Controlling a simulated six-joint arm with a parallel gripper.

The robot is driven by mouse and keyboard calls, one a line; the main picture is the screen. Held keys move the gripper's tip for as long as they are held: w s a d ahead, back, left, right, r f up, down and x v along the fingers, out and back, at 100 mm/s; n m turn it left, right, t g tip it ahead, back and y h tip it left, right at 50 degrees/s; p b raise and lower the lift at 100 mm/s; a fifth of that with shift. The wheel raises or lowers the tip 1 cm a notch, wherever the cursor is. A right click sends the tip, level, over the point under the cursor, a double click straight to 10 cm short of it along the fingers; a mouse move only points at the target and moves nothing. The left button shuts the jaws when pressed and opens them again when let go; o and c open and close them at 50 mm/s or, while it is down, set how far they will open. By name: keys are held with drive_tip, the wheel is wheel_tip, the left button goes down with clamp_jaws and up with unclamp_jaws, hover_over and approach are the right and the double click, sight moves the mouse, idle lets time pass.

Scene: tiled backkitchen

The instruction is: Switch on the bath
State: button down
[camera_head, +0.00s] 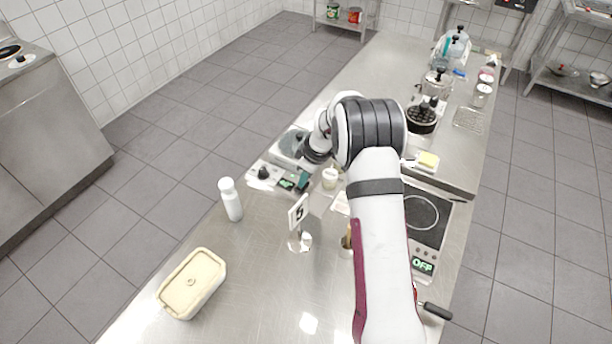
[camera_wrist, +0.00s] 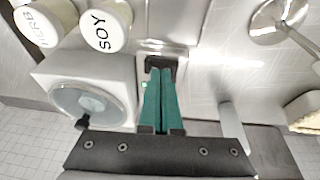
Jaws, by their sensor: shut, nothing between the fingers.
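The bath (camera_head: 290,146) is a white box with a round, glassy lid, left of my arm in the head view. In the wrist view the bath (camera_wrist: 118,70) lies left of my fingers, its lid facing up. Its front panel carries a black knob (camera_head: 263,173) and a dark display with green characters (camera_head: 286,184), too small to read surely. My gripper (camera_head: 303,181) has teal fingers, shut and empty, at the panel's right end. In the wrist view my gripper (camera_wrist: 161,73) has its fingertips at a black part of the panel (camera_wrist: 160,62); contact cannot be told. The fingers cover part of the panel.
A white bottle (camera_head: 231,199) stands left of the panel, and a number stand (camera_head: 299,212) in front. A SOY jar (camera_wrist: 104,26) and another jar (camera_wrist: 46,22) stand close by the bath. A lidded tub (camera_head: 193,283) is front left. A hob showing OFF (camera_head: 421,222) is right of my arm.

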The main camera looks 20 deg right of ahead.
drive_tip(key=shift+r, duration=0.1)
drive_tip(key=d+r, duration=0.4)
drive_tip(key=r, duration=0.9)
drive_tip(key=shift+r, duration=0.1)
drive_tip(key=s+a+r+m+g, duration=0.1)
drive_tip(key=s+a+r+m, duration=0.2)
drive_tip(key=s, duration=0.4)
drive_tip(key=s+a+r+m, duration=0.2)
drive_tip(key=s+a, duration=0.1)
drive_tip(key=s, duration=0.4)
drive_tip(key=s+a+r+m+g, duration=0.1)
drive_tip(key=s+a+r+m, duration=0.25)
drive_tip(key=s, duration=0.35)
drive_tip(key=s+a+f+m, duration=0.1)
drive_tip(key=s+f+m, duration=0.1)
drive_tip(key=s, duration=0.7)
drive_tip(key=s+a+f+m+g, duration=0.1)
drive_tip(key=s+m, duration=0.3)
drive_tip(key=s, duration=0.5)
drive_tip(key=shift+a+f, duration=0.4)
drive_tip(key=shift+f, duration=0.1)
